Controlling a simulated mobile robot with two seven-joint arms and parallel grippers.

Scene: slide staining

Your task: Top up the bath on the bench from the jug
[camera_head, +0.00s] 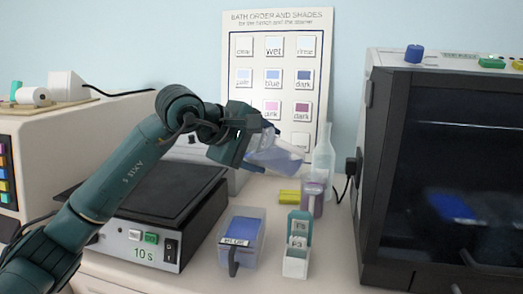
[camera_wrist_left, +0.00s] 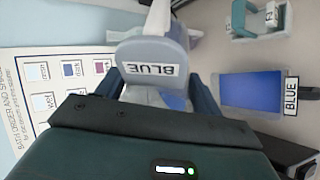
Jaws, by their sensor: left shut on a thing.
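My left gripper (camera_head: 243,150) is shut on a clear jug (camera_head: 277,157) and holds it in the air behind and above the bath. The jug looks tilted toward the right and holds bluish liquid; no stream shows. In the left wrist view the jug (camera_wrist_left: 150,50) carries a BLUE label and sits between my fingers (camera_wrist_left: 160,95). The bath (camera_head: 258,262) is a clear box of blue liquid on the bench, with a dark handle and a label at its front. It also shows in the left wrist view (camera_wrist_left: 283,72), labelled BLUE. My right gripper is not in view.
A small rack (camera_head: 296,264) with labelled slots stands right of the bath. Behind it are a purple-filled vessel (camera_head: 313,196), a yellow block (camera_head: 289,197) and a clear bottle (camera_head: 323,155). A hot plate (camera_head: 165,195) is left, a dark-doored cabinet (camera_head: 440,180) right, a chart (camera_head: 235,80) behind.

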